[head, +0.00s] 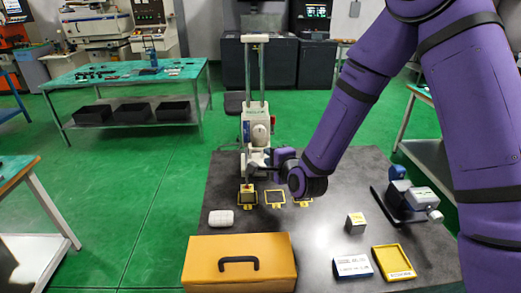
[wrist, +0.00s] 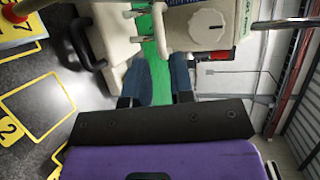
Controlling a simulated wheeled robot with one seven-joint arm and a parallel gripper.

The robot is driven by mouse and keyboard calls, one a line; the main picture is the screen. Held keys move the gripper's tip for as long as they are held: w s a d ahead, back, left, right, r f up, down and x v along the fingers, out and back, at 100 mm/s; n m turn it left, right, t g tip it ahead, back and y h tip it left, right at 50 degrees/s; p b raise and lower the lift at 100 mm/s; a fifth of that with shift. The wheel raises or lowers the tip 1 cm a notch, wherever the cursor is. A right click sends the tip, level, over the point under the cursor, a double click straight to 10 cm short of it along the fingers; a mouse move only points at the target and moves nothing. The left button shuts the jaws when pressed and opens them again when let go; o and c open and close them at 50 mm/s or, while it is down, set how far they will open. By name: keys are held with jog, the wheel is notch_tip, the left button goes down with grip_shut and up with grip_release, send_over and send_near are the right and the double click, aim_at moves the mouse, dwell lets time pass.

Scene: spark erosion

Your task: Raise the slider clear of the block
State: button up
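The slider (head: 258,124) is a white carriage with a round knob on a twin-post column stand (head: 255,60). In the wrist view the slider's pale body and knob (wrist: 206,22) are at the top, just beyond my fingers. My gripper (head: 268,160) is beside the lower part of the stand in the head view. In the wrist view my gripper (wrist: 160,75) has its two blue-grey fingers apart, with only green floor showing between them.
Yellow marked frames (head: 274,197) lie on the dark table. An orange case (head: 240,262), a white rounded item (head: 221,217), a grey cube (head: 355,223), a yellow tray (head: 393,262) and a sign (head: 352,266) stand nearer. A grey-blue device (head: 408,200) is at right.

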aim_at(260, 149)
jog(key=x, duration=0.7)
jog(key=shift+w+a, duration=0.1)
